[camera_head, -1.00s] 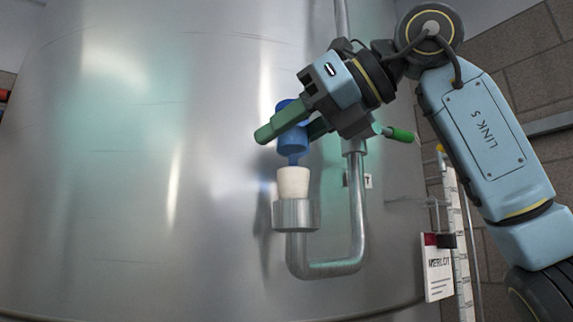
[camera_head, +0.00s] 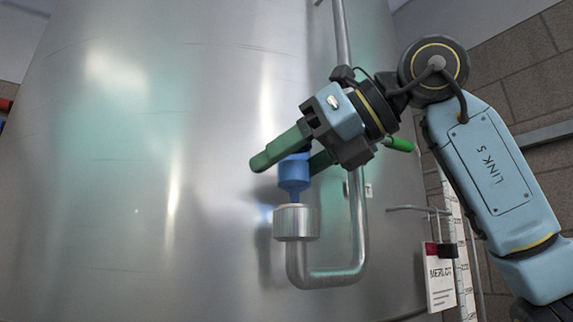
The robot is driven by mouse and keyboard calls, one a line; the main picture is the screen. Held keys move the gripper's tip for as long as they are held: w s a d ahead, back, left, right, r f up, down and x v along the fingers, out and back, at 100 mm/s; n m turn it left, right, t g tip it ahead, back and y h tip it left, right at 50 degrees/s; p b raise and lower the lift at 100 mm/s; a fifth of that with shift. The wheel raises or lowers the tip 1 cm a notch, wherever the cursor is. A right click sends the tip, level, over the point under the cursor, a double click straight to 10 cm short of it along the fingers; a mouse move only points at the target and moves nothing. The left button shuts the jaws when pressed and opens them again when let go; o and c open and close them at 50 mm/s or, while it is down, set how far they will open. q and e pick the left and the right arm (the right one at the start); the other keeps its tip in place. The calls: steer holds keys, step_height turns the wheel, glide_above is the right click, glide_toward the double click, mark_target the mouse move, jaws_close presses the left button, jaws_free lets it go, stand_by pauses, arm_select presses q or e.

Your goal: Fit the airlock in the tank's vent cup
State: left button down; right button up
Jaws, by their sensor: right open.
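The blue airlock (camera_head: 294,182) stands upright in the metal vent cup (camera_head: 296,224) on the bent pipe in front of the tank (camera_head: 205,190). Its white stopper is down inside the cup, with only a thin pale edge showing at the cup's top. My right gripper (camera_head: 292,160) is at the airlock's upper body, its green fingers open on either side of it. The fingers partly hide the airlock's top. My left gripper is not in view.
A steel pipe (camera_head: 358,225) curves from below the cup and rises just right of it. A MERLOT card (camera_head: 440,275) hangs at the lower right by a white scale strip (camera_head: 462,255). The space left of the cup is clear.

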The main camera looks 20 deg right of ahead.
steer(key=v, duration=1.2)
steer(key=shift+w, duration=0.1)
stand_by(0.6)
